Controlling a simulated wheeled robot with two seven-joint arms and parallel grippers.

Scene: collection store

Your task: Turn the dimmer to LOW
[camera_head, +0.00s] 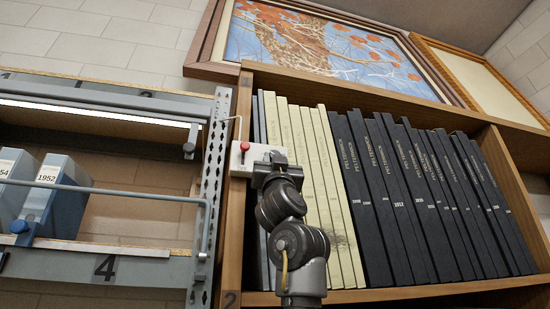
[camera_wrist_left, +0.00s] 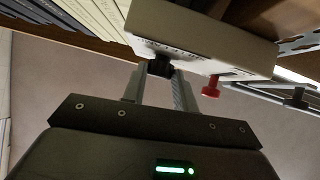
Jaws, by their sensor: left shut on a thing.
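The dimmer is a small white box (camera_head: 238,160) on the left upright of the wooden bookcase in the head view, with a red button on it. The white box also fills the top of the left wrist view (camera_wrist_left: 205,35), with the red button (camera_wrist_left: 210,88) beside my fingers. My left gripper (camera_wrist_left: 160,72) is shut on a black knob (camera_wrist_left: 159,67) on the box's face. In the head view my left gripper (camera_head: 268,168) covers part of the box and hides the knob. The scale marking is too small to read. My right gripper is not in view.
Cream volumes (camera_head: 325,150) and black volumes (camera_head: 405,200) stand in the wooden bookcase (camera_head: 240,225) behind and right of my arm. A grey metal rack (camera_head: 215,150) with blue box files (camera_head: 62,190) stands close on the left. Framed pictures (camera_head: 320,45) are above.

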